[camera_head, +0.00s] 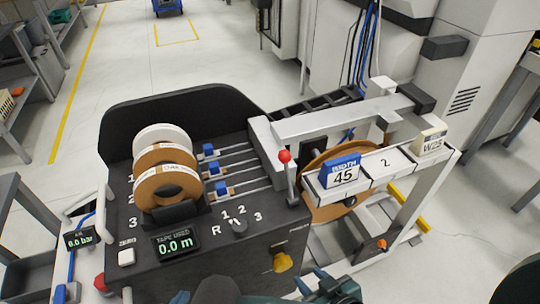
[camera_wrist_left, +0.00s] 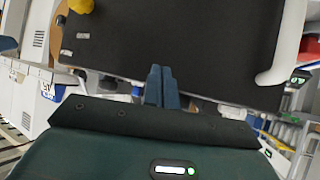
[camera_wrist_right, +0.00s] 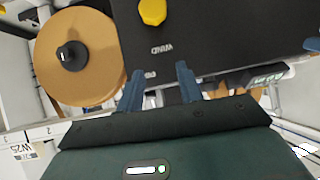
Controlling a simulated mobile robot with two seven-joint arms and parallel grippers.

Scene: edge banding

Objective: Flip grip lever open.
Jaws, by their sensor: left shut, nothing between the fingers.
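A lever with a red ball knob (camera_head: 285,156) stands upright on the right part of the dark machine, beside the grey arm. A yellow knob (camera_head: 282,262) sits on the machine's front panel; the right wrist view shows it (camera_wrist_right: 152,11) ahead of the fingers, and the left wrist view shows part of it (camera_wrist_left: 80,6). Which of these is the grip lever I cannot tell. My right gripper (camera_head: 312,279) is open and empty, below the yellow knob and apart from it. My left gripper (camera_wrist_left: 161,84) is shut and empty in front of the dark panel.
Tape rolls (camera_head: 165,187) stand on the machine's left, with blue clamps (camera_head: 221,188) beside them. A large brown roll (camera_wrist_right: 78,57) hangs at the right side. The WIDTH 45 block (camera_head: 340,171) and W25 block (camera_head: 430,142) rest on the rail. A white bar (camera_wrist_left: 287,45) borders the left gripper's space.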

